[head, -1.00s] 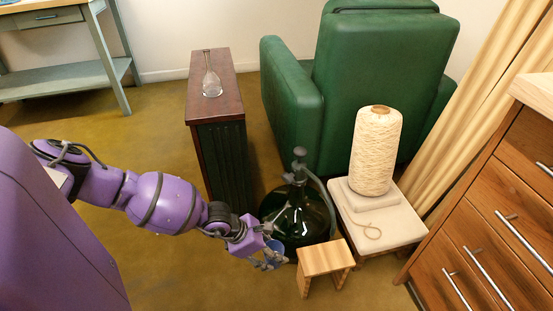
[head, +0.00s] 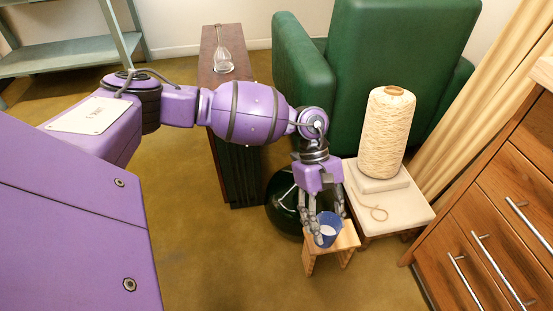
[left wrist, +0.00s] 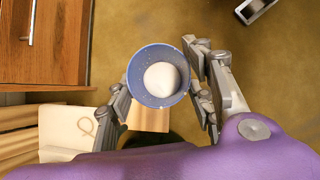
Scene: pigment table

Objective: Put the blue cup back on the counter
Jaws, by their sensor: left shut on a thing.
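The blue cup (head: 329,232) is between the fingers of my left gripper (head: 328,226), which is shut on it. The cup is about upright, with something white and rounded inside. In the head view it overlaps the top of a small wooden stool (head: 346,238); I cannot tell whether it touches it. In the left wrist view the cup (left wrist: 136,88) sits between both fingers (left wrist: 163,92), with part of the stool (left wrist: 150,119) behind it. My right gripper is not in view. I cannot tell which surface is the counter.
A dark green glass vessel (head: 284,206) stands close behind the gripper. A pale low table (head: 400,215) with a thread cone (head: 388,130) is to the right, before wooden drawers (head: 500,225). A dark cabinet (head: 238,165) bears a glass flask (head: 223,62). A green armchair (head: 400,50) is behind.

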